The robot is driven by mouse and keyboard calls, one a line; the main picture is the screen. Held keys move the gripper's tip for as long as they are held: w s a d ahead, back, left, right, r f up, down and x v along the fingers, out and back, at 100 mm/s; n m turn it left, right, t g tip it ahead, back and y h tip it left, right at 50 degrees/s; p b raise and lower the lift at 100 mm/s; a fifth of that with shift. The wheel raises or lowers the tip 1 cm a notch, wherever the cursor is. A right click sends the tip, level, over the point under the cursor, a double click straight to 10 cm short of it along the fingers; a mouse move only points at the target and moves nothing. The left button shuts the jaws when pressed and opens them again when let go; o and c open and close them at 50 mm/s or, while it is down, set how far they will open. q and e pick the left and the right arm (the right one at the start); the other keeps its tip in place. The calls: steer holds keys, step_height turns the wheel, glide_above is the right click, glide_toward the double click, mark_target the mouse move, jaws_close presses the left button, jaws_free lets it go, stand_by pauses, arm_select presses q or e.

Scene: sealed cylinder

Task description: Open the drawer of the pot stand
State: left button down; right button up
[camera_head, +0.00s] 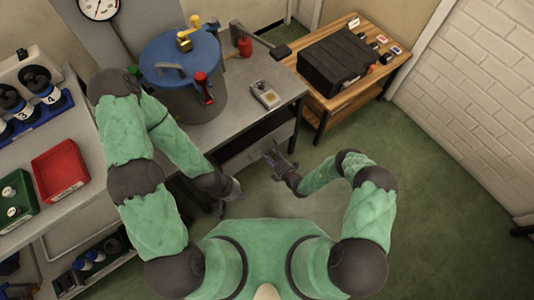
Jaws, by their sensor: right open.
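The pot stand is a grey metal table (272,72) carrying a large grey pot with a blue lid (172,80). Below its top, a grey drawer front (236,162) shows partly, dim under the edge; I cannot tell its handle or how far it is open. My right gripper (272,152) is open and empty, close to the right part of the drawer front. I cannot tell whether it touches. My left gripper (230,200) hangs lower, in front of the stand over the floor; whether its fingers are apart is unclear. My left arm hides part of the stand.
A small device (265,94) and a red item (245,46) are on the stand. A wooden table (388,72) with a black case (338,60) stands at the right. A shelf with a red bin (60,170) is at the left. The green floor (440,190) at the right is clear.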

arm_select(q)
steer(key=shift+f+b, duration=0.3)
steer(key=shift+f, duration=0.15)
arm_select(e)
steer(key=shift+x, duration=1.25)
